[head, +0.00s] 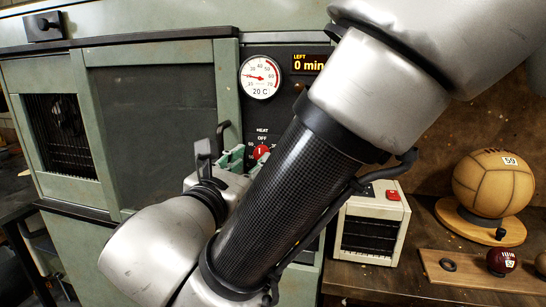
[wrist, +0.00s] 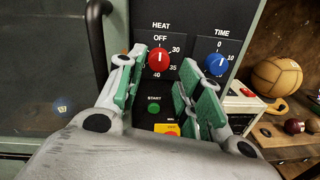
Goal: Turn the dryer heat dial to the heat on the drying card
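The dryer's red heat dial (wrist: 159,63) is on the dark panel in the wrist view. Its white mark points up at OFF; 30, 35 and 40 are printed around it. It also shows small in the head view (head: 261,152). My gripper (wrist: 157,76) is open and empty, its green-padded fingers on either side of and below the dial; I cannot tell whether they touch it. In the head view my gripper (head: 237,158) is partly hidden by my arm. I cannot make out a drying card in either view.
A blue time dial (wrist: 216,64) sits right of the heat dial. A green start button (wrist: 154,107) and a red-and-yellow button (wrist: 167,129) lie below. The gauge (head: 261,77) reads 20 °C; the display (head: 310,64) shows 0 min. A ball (head: 493,183) stands on the right bench.

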